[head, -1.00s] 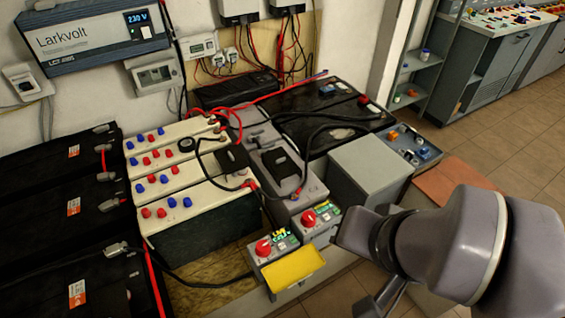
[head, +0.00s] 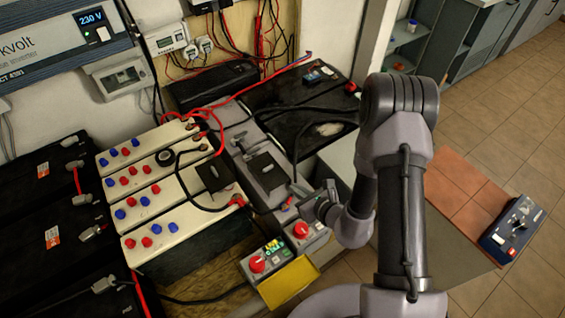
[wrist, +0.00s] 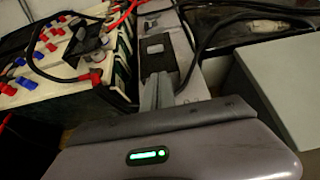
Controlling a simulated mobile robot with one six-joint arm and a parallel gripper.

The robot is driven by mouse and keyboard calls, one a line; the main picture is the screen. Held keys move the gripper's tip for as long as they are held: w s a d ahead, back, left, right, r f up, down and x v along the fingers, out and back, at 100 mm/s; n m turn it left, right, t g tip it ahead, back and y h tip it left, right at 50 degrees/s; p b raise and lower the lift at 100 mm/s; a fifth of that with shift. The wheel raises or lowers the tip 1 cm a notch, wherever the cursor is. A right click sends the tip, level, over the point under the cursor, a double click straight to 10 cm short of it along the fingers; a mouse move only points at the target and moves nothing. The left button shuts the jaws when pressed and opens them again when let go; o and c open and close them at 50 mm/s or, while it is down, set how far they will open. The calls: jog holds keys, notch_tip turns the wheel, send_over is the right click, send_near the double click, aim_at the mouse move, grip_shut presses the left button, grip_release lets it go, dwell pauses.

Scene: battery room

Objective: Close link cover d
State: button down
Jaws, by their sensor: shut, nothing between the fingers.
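No letter d is readable, so I cannot tell which cover is link cover d. One small black cover (head: 265,172) is on the grey battery in the middle. Another black cover (head: 213,176) is on the white battery block to its left; whether either is fully closed is unclear. In the wrist view a black cover (wrist: 158,62) shows just beyond my fingertips, and the other one (wrist: 86,46) is further left. My gripper (head: 318,206) is shut and empty, low beside the near end of the grey battery. It also shows in the wrist view (wrist: 158,92).
Two switch boxes with red knobs (head: 258,264) (head: 301,229) stand in front, with a yellow flap (head: 289,283) at the front. Black and red cables loop over the batteries. A grey box (head: 342,158) stands on the right, partly behind my arm.

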jog(key=b, duration=0.3)
send_near(270, 169)
jog(key=f, duration=0.3)
jog(key=shift+w+a, duration=0.4)
jog(key=w+a, duration=0.2)
jog(key=w, duration=0.1)
jog(key=shift+b, duration=0.35)
jog(key=shift+w+a, duration=0.2)
jog(key=shift+w, duration=0.15)
